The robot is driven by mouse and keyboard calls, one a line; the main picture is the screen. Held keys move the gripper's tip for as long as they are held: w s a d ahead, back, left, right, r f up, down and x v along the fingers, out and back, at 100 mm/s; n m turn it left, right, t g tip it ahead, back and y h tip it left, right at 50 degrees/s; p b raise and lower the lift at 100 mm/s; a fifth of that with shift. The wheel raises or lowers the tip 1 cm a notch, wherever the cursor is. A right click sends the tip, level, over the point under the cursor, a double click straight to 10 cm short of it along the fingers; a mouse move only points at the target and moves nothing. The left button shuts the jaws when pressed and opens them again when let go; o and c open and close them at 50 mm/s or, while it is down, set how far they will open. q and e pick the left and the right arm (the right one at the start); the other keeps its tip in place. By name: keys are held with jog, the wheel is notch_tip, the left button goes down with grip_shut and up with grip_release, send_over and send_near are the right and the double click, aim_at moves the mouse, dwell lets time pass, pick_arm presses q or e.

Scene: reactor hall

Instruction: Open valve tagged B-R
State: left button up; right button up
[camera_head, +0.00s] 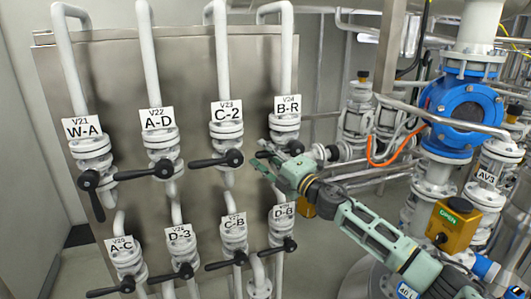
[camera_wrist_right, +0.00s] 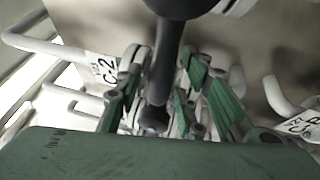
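The tag B-R (camera_head: 288,106) marks a white valve at the top right of the steel panel, with pipe above it. Its black lever (camera_head: 294,147) is partly hidden behind my right gripper (camera_head: 272,163), which comes in from the lower right. In the wrist view, a black lever (camera_wrist_right: 165,70) runs down between the two green-grey fingers of my right gripper (camera_wrist_right: 160,100). The fingers stand apart on either side of the lever, with a visible gap at least on the right. I cannot tell whether the left finger touches it. My left gripper is not in view.
The C-2 valve's black lever (camera_head: 217,160) lies close to the left of my right gripper. The D-B valve (camera_head: 283,225) sits below. Other levered valves fill the panel (camera_head: 190,80). A blue valve body (camera_head: 462,115) and a yellow box (camera_head: 453,228) stand at right.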

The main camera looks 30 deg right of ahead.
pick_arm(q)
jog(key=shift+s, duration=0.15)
pick_arm(e)
grip_shut()
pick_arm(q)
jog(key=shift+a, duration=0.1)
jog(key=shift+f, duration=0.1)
